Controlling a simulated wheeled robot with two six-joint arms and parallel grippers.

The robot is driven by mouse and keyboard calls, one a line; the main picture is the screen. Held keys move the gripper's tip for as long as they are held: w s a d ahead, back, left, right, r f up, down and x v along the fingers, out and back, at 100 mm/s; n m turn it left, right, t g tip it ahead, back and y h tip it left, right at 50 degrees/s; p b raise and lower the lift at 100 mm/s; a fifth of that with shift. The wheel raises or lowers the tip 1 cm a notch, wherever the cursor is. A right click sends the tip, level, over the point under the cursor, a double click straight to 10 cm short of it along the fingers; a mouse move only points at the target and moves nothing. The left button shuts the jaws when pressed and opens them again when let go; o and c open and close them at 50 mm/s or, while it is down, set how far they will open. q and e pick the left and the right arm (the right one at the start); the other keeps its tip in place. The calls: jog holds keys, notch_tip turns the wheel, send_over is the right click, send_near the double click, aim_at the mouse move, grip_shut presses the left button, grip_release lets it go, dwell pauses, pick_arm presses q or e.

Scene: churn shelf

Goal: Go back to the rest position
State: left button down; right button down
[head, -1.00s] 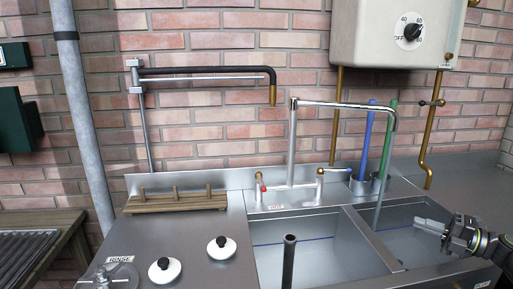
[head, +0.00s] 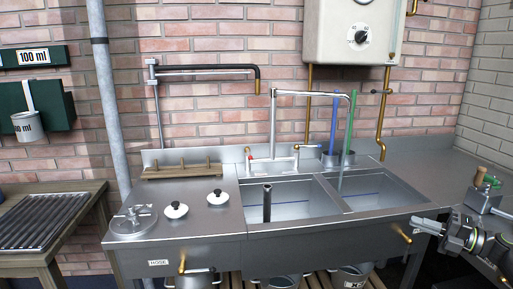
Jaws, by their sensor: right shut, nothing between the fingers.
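My right gripper (head: 428,224) is at the lower right in the head view, in front of the right end of the steel sink unit. Its fingers point left and are shut with nothing between them. It is apart from the sink basins (head: 375,190). My left gripper is not in view.
The steel counter (head: 212,225) carries two white lids with black knobs (head: 176,210) and a wooden peg rack (head: 182,170). A swan-neck tap (head: 273,125) stands behind the basins. Brass-handled valves (head: 183,264) stick out at the front. Buckets (head: 353,277) stand below. A slatted table (head: 40,225) is at left.

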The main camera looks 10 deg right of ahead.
notch_tip(320, 180, down, 20)
jog(key=s+d+m+t+h+p, duration=0.2)
jog(key=m+t+h+p, duration=0.2)
jog(key=m+h, duration=0.75)
jog(key=s+a+f+m+g+h+p, duration=0.1)
jog(key=s+f+m+h, duration=0.1)
jog(key=s+f+m, duration=0.45)
jog(key=s+a+f+m+g+h+p, duration=0.1)
jog(key=s+f+m+g, duration=0.15)
jog(key=f, duration=0.65)
jog(key=s+a+f+m+g+h+p, duration=0.1)
jog(key=s+a+f+m+g, duration=0.25)
jog(key=s+f, duration=0.55)
jog(key=s+a+f+m+g+h+p, duration=0.1)
jog(key=s+a+f+m+g, duration=0.35)
jog(key=s, duration=0.65)
jog(key=s+a+f+m+g+y, duration=0.1)
jog(key=s+a+f+g, duration=0.1)
jog(key=s+a, duration=0.4)
jog(key=s+a+f+g+y+p, duration=0.1)
jog(key=s+a+f+g, duration=0.1)
jog(key=s+a+f, duration=0.2)
jog(key=s+a, duration=0.3)
jog(key=s, duration=0.5)
jog(key=shift+s+a+f+m, duration=0.2)
jog(key=shift+s+f+m, duration=0.15)
jog(key=shift+f, duration=0.05)
